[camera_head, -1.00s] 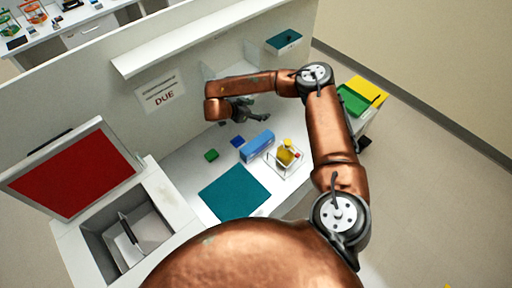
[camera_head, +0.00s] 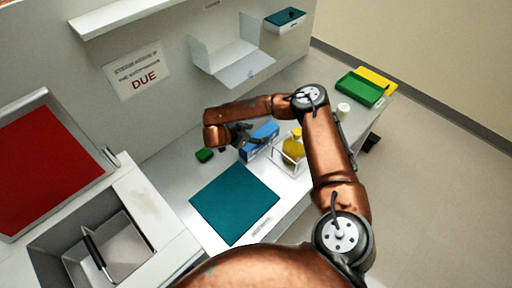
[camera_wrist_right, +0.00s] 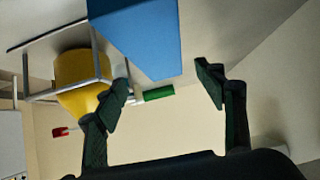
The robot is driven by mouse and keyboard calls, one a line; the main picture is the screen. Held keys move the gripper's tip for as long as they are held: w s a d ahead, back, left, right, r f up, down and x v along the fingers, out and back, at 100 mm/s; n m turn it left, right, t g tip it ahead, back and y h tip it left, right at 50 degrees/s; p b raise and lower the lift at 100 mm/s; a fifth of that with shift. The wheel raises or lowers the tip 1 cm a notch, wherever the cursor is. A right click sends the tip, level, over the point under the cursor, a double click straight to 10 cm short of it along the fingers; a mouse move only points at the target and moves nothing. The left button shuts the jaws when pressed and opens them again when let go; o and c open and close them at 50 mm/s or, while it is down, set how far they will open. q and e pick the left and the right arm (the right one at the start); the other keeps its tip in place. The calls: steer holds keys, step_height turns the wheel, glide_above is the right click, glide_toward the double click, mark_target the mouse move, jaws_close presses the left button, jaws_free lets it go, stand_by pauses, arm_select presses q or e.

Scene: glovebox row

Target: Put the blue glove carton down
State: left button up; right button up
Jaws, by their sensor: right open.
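The blue glove carton (camera_head: 262,140) stands on the white bench behind the teal mat (camera_head: 234,202), partly hidden by my right gripper (camera_head: 243,132). The gripper is at the carton's left end in the head view. In the right wrist view the gripper (camera_wrist_right: 164,76) is open, its two fingers spread, and the carton (camera_wrist_right: 140,35) extends into the gap between them. I cannot tell if either finger touches it. My left gripper is not in view.
A wire holder with a yellow item (camera_head: 293,150) stands close to the carton's right. A small green block (camera_head: 204,155) lies to its left. A green tray (camera_head: 360,90) is at the bench's far end. The teal mat is bare.

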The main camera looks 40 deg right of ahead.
mark_target(266, 130)
step_height(266, 130, down, 4)
steer(key=shift+r+b, duration=0.1)
steer(key=shift+b, duration=0.75)
steer(key=shift+r+b+x, duration=0.25)
steer(key=shift+b+x, duration=0.4)
steer(key=shift+x, duration=3.25)
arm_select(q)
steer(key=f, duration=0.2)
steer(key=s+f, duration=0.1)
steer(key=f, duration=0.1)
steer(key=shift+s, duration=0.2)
arm_select(e)
steer(key=shift+w+d+r, duration=0.1)
steer(key=shift+w+d, duration=0.05)
steer(key=shift+c, duration=0.4)
jaws_close()
steer(key=shift+r, duration=0.15)
arm_select(q)
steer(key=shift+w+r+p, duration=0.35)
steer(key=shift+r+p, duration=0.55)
steer(key=shift+p, duration=0.05)
arm_select(e)
step_height(266, 130, up, 10)
steer(key=shift+f, duration=0.1)
